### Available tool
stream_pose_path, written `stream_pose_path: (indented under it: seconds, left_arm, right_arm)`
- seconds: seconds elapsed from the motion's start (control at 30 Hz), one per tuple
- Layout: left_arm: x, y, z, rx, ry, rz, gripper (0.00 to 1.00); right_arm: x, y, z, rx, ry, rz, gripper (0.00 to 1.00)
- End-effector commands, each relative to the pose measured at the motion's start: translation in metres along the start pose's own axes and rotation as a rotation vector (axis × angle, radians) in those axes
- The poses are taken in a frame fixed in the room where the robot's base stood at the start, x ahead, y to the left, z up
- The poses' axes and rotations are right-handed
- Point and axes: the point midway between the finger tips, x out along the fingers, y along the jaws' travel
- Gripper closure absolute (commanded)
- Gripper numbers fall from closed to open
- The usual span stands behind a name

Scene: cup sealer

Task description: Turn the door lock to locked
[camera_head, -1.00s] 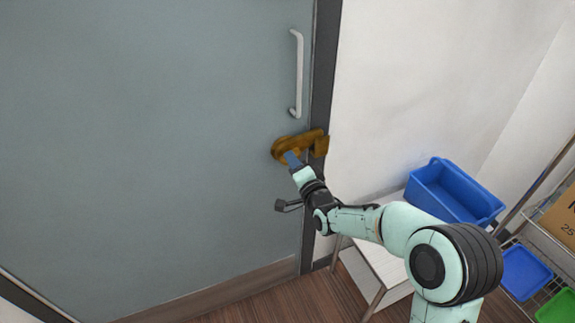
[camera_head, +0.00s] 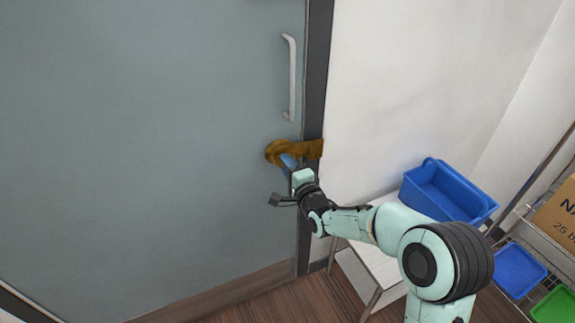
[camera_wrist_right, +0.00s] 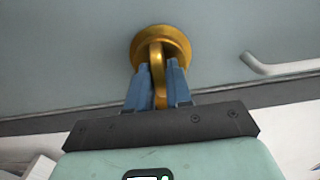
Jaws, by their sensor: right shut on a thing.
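The brass door lock (camera_head: 275,151) is mounted on the grey door (camera_head: 150,150), near the door's right edge and below the white pull handle (camera_head: 291,80). Its brass latch part (camera_head: 312,149) reaches across to the dark frame. In the right wrist view the lock shows as a round brass base (camera_wrist_right: 174,40) with a raised thumb-turn (camera_wrist_right: 158,72). My right gripper (camera_head: 290,162) is at the lock; its blue fingers (camera_wrist_right: 160,75) sit on both sides of the thumb-turn and are shut on it. The fingers partly hide the thumb-turn. My left gripper is not in view.
The dark door frame (camera_head: 318,60) and white wall (camera_head: 410,80) are right of the lock. A blue bin (camera_head: 450,192) stands on a white table (camera_head: 365,262) at the right. A rack with blue and green trays (camera_head: 520,270) and a cardboard box (camera_head: 558,215) is beyond it.

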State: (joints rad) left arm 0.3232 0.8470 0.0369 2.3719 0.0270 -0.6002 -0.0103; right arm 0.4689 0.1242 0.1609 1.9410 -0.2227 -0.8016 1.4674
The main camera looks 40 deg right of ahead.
Motion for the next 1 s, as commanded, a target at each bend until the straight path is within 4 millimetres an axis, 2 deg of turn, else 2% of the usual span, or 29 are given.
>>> stream_pose_path:
  seconds: [0.17, 0.2, 0.23, 0.27, 0.53, 0.67, 0.77, 1.0]
  left_arm:
    - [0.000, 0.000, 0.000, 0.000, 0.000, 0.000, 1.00]
    - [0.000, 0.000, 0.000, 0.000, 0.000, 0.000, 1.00]
    - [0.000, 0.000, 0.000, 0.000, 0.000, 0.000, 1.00]
    - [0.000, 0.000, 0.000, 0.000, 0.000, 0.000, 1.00]
    - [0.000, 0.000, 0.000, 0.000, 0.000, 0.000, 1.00]
    - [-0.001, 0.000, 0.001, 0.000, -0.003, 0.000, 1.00]
    - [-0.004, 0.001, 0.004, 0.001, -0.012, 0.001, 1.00]
    - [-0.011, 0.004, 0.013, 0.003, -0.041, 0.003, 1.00]
  right_arm:
    - [0.000, 0.000, 0.001, 0.007, 0.000, 0.001, 1.00]
    - [0.000, 0.000, 0.001, 0.007, 0.000, 0.001, 0.74]
    - [0.000, 0.000, 0.001, 0.008, 0.000, 0.001, 0.64]
    - [0.000, 0.000, 0.001, 0.007, 0.000, 0.001, 0.60]
    - [-0.001, 0.000, 0.000, 0.004, 0.000, 0.000, 0.60]
    - [-0.008, -0.001, 0.000, 0.003, 0.001, 0.000, 0.60]
    - [-0.023, -0.001, 0.000, 0.003, 0.001, 0.001, 0.60]
    - [-0.077, -0.002, 0.000, 0.003, 0.001, 0.001, 0.60]
